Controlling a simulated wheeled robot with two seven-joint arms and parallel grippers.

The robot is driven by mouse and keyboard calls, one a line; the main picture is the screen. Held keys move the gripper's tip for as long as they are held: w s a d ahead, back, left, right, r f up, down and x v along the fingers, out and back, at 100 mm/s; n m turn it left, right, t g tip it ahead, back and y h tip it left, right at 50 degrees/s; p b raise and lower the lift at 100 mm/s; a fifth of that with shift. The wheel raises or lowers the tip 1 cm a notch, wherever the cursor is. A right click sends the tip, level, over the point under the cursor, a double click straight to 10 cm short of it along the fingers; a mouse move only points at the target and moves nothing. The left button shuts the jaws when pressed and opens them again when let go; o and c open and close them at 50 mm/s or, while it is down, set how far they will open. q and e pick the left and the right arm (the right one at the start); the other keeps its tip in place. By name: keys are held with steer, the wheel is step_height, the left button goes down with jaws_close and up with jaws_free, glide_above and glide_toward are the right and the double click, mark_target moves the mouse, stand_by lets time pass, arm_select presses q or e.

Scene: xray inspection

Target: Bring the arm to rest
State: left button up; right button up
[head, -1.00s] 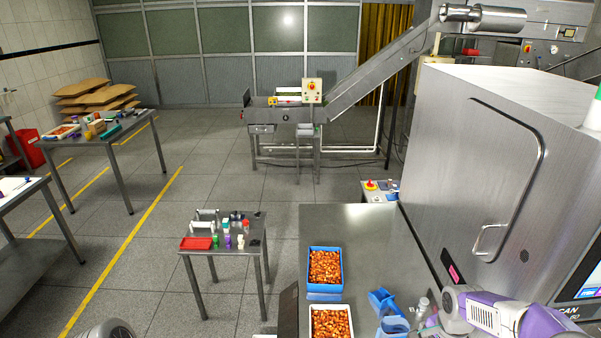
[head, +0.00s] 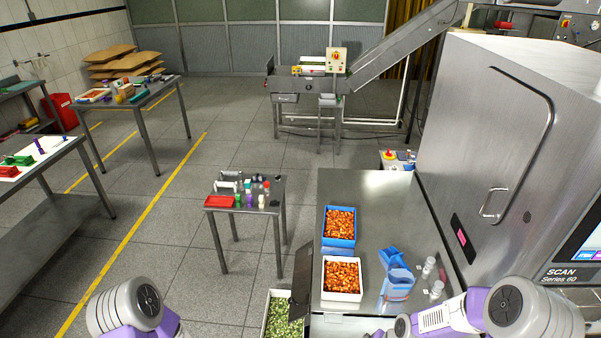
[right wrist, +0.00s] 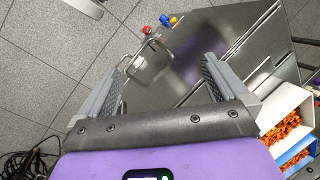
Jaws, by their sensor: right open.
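My right gripper (right wrist: 166,62) shows in the right wrist view with its two grey fingers wide apart. No object is held between them; a bent metal loop (right wrist: 152,66) shows in the gap beyond, and I cannot tell how far off it is. In the head view, my right arm (head: 450,315) comes in at the bottom right, over the near end of the steel table (head: 350,190); its gripper cannot be made out there. My left arm (head: 125,305) shows only as a rounded joint at the bottom left. The left gripper is out of the picture.
A blue tray (head: 339,242) and a white tray (head: 342,296) of orange pieces stand on the steel table. Blue holders (head: 398,280) and small clear bottles stand beside them. The scanner cabinet (head: 470,130) is at the right. A small table (head: 278,205) stands left.

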steer(key=s+a+f+n, duration=0.6)
steer(key=s+a+f, duration=0.4)
steer(key=a, duration=0.1)
step_height(320, 180, down, 11)
steer(key=b, duration=1.2)
steer(key=shift+w+y, duration=0.35)
steer(key=shift+y, duration=0.05)
